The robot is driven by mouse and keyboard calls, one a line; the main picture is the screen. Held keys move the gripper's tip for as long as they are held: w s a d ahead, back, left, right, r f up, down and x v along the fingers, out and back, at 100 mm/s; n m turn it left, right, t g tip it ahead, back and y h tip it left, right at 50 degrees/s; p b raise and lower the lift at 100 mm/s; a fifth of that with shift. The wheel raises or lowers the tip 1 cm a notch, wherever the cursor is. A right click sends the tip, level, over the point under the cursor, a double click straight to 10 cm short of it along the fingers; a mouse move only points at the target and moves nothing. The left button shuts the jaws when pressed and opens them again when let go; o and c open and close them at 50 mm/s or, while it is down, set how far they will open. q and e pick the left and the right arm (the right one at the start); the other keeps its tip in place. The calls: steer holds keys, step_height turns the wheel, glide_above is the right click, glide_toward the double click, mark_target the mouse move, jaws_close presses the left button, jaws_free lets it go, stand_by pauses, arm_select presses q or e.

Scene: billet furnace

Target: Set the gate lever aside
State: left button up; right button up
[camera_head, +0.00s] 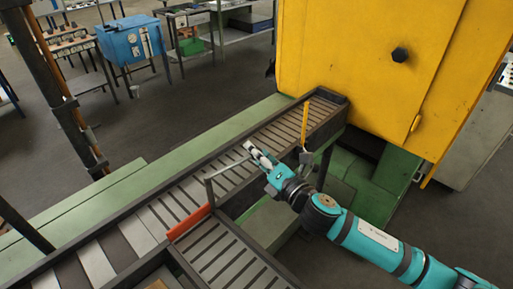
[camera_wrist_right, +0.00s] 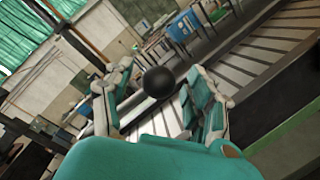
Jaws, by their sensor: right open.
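The gate lever (camera_head: 228,168) is a thin grey rod on an upright post beside the orange gate plate (camera_head: 190,222), which stands across the slatted conveyor. The rod reaches right and up towards my right gripper. My right gripper (camera_head: 256,150) is open at the rod's far end, above the conveyor. In the right wrist view a black ball knob (camera_wrist_right: 158,82) sits between the two spread fingers, with no clear contact on either side. In the head view the knob is hidden by the gripper. My left gripper is not in view.
The slatted conveyor (camera_head: 165,215) runs diagonally to the yellow furnace housing (camera_head: 365,60). A yellow upright bar (camera_head: 305,125) stands on the conveyor's right side, close to my right gripper. A blue box (camera_head: 130,40) stands at the back left, beyond open floor.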

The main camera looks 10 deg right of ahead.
steer(key=shift+w+a, duration=0.2)
steer(key=shift+w, duration=0.15)
steer(key=shift+c, duration=0.3)
jaws_close()
